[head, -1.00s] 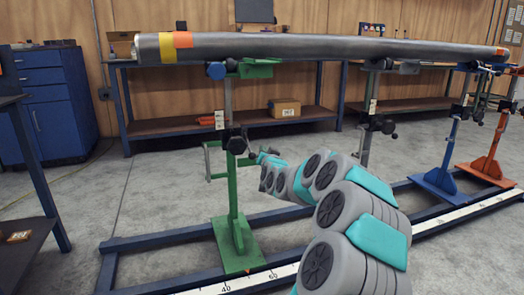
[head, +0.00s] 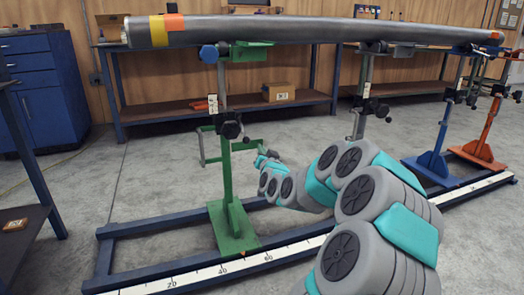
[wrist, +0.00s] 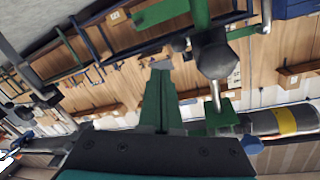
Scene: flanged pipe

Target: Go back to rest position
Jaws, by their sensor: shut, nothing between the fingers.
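My gripper (head: 262,160) is in the middle of the head view, just right of the green stand's post and well below the pipe. In the wrist view, its green fingers (wrist: 160,68) are together with nothing visible between them. The long grey pipe (head: 270,29), with yellow and orange bands at its left end, lies level across the stands. The green pipe stand (head: 227,170) holds it near that end. In the wrist view, the stand's dark hexagonal knob (wrist: 217,59) is right of the fingers, and the banded pipe (wrist: 262,122) shows at the right. Contact with the stand cannot be told.
A blue floor rail with a white scale (head: 195,274) runs under the stands. Blue (head: 433,160) and orange (head: 487,145) stands are at the right. A workbench shelf (head: 180,112) with a cardboard box (head: 278,92) is behind. A blue cabinet (head: 40,90) is at left.

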